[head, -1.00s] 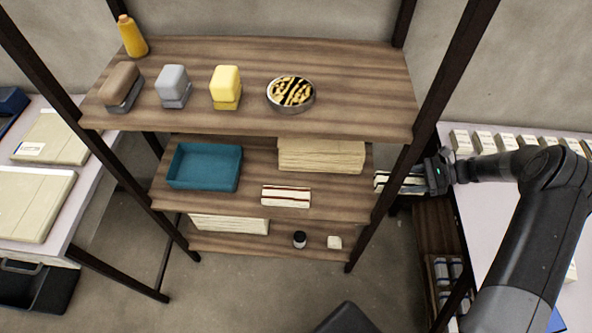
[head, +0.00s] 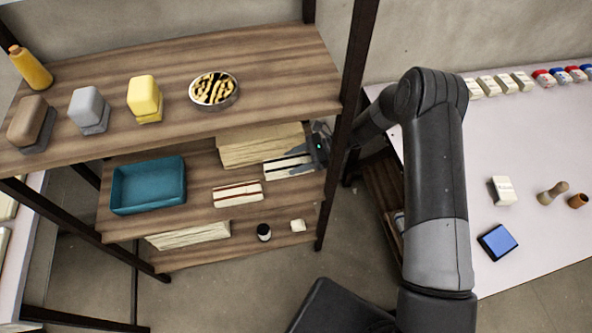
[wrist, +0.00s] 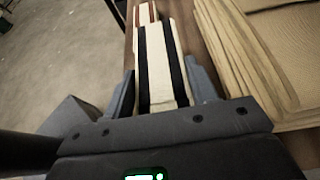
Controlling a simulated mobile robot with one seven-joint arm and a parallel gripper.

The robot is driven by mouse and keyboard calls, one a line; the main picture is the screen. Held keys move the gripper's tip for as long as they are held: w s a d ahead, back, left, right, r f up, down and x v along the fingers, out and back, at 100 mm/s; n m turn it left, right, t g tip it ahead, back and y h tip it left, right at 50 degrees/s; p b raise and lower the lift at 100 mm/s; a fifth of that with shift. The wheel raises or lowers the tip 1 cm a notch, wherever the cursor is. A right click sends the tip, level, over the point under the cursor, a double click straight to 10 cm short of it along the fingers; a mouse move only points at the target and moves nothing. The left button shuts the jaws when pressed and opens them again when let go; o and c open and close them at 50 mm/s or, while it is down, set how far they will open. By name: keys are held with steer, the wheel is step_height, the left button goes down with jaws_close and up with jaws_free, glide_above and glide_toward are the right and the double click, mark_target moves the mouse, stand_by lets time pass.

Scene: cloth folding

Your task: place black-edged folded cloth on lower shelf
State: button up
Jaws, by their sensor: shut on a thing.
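My gripper (head: 310,152) is shut on a cream folded cloth with black edges (head: 287,168). In the wrist view the cloth (wrist: 158,62) lies lengthwise between the two fingers (wrist: 163,92) and points away from me. It is over the right end of the middle shelf (head: 200,168), below the top shelf (head: 265,65). I cannot tell whether it touches the wood. A red-edged folded cloth (head: 238,194) lies on that shelf just left of it; its end (wrist: 146,14) shows beyond the held cloth in the wrist view.
A cardboard stack (head: 255,148) is close behind the held cloth, on its right in the wrist view (wrist: 255,55). A teal bin (head: 148,186) stands left. The dark right post (head: 352,95) is beside my wrist. A jar (head: 264,232) and small block (head: 298,225) are on the bottom shelf.

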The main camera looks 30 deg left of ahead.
mark_target(296, 177)
steer(key=shift+w+d+f, duration=0.1)
steer(key=shift+f, duration=2.8)
steer(key=shift+f, duration=0.15)
steer(key=o, duration=1.2)
steer(key=v, duration=1.2)
